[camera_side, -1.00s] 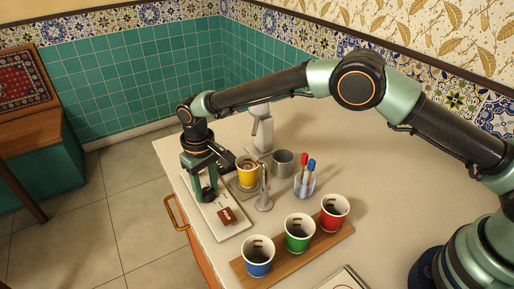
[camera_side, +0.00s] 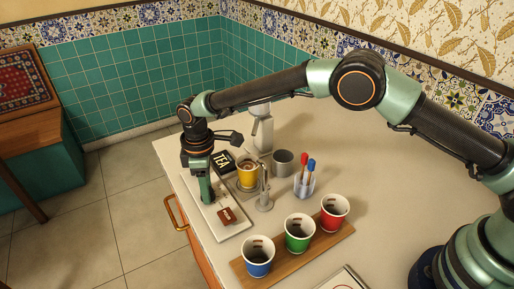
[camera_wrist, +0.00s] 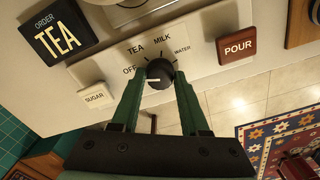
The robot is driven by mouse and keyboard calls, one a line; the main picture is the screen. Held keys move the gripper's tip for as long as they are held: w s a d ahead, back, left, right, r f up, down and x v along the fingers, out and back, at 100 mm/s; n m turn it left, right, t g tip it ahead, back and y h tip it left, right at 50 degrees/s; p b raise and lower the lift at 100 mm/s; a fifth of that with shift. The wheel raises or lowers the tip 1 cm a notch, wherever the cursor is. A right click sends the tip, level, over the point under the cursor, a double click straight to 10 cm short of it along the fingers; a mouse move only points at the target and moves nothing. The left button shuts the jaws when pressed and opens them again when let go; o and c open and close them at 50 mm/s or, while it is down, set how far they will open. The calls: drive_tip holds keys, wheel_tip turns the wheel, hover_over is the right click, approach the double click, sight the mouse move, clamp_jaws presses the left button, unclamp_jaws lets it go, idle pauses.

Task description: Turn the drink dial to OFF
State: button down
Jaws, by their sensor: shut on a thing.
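The drink dial (camera_wrist: 160,72) is a round black knob with a white pointer line, on a pale panel (camera_wrist: 200,62). In the wrist view, OFF (camera_wrist: 129,70), TEA, MILK and WATER are printed around it. My gripper (camera_wrist: 158,82) is shut on the dial, one green finger on each side. In the side view my gripper (camera_side: 206,193) reaches down onto the panel, and the dial is hidden behind the fingers.
A red-brown POUR button (camera_wrist: 237,45), a white SUGAR button (camera_wrist: 95,96) and a black ORDER TEA sign (camera_wrist: 58,32) surround the dial. A yellow cup (camera_side: 246,174) stands beside the panel. Blue (camera_side: 258,264), green (camera_side: 299,243) and red (camera_side: 334,214) cups stand on a wooden board.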

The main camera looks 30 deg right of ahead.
drive_tip(key=shift+n, duration=0.5)
drive_tip(key=shift+c, duration=2.1)
unclamp_jaws()
drive_tip(key=shift+r, duration=0.1)
wheel_tip(320, 180, up, 12)
